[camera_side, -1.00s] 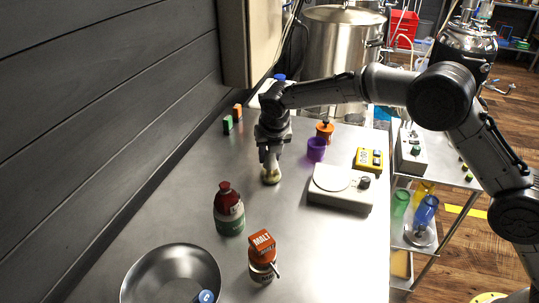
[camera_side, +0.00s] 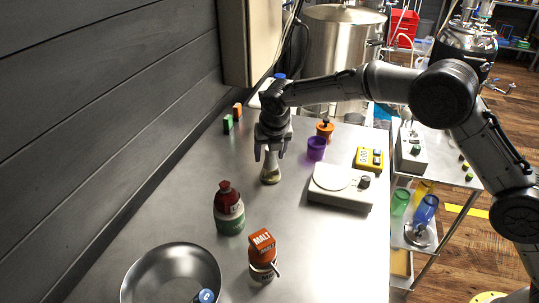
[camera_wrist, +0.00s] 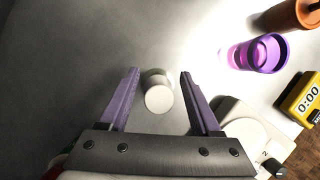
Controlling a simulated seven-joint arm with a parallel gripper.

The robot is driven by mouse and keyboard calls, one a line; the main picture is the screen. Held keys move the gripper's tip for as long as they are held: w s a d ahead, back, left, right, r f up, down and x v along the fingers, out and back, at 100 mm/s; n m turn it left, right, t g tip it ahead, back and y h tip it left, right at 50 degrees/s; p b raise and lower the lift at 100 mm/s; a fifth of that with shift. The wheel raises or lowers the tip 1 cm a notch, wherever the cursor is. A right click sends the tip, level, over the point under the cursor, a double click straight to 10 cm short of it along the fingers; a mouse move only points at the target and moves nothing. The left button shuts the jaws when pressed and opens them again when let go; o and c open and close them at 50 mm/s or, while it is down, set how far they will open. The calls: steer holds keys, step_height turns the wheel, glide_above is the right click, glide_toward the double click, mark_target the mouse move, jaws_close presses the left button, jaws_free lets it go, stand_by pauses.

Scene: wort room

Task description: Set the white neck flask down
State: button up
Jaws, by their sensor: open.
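The white neck flask (camera_side: 270,174) stands upright on the steel bench, left of the scale. In the wrist view its round pale top (camera_wrist: 159,98) shows between the two fingers, with a gap on each side. My gripper (camera_side: 270,156) is open just above and around the flask's neck. In the wrist view the fingertips of my gripper (camera_wrist: 159,72) are wide apart, and neither touches the flask. The flask's lower body is mostly hidden from above.
A white scale (camera_side: 341,188) and purple cup (camera_side: 316,148) stand to the right, with a yellow timer (camera_side: 369,159) beyond. A red-and-green bottle (camera_side: 229,212), a malt jar (camera_side: 262,262) and a steel bowl (camera_side: 170,275) stand nearer. Bench left of the flask is clear.

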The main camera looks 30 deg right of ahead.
steer(key=v, duration=1.1)
steer(key=shift+r, duration=0.25)
steer(key=shift+s, duration=0.1)
steer(key=s+d+r+m, duration=0.5)
steer(key=s+d+m, duration=0.2)
steer(key=s+m, duration=0.15)
steer(key=s+d+r+m, duration=0.4)
steer(key=s+d+m, duration=0.3)
steer(key=s+d, duration=0.15)
steer(key=s+d+f+m, duration=0.2)
steer(key=s+f+m, duration=0.1)
steer(key=s+m, duration=0.5)
steer(key=s+d+f+m+t+y, duration=0.1)
steer(key=s+d+f+m, duration=0.1)
steer(key=s+m, duration=0.7)
steer(key=shift+s+d+f, duration=0.35)
steer(key=shift+s+f, duration=0.2)
steer(key=shift+s, duration=1.8)
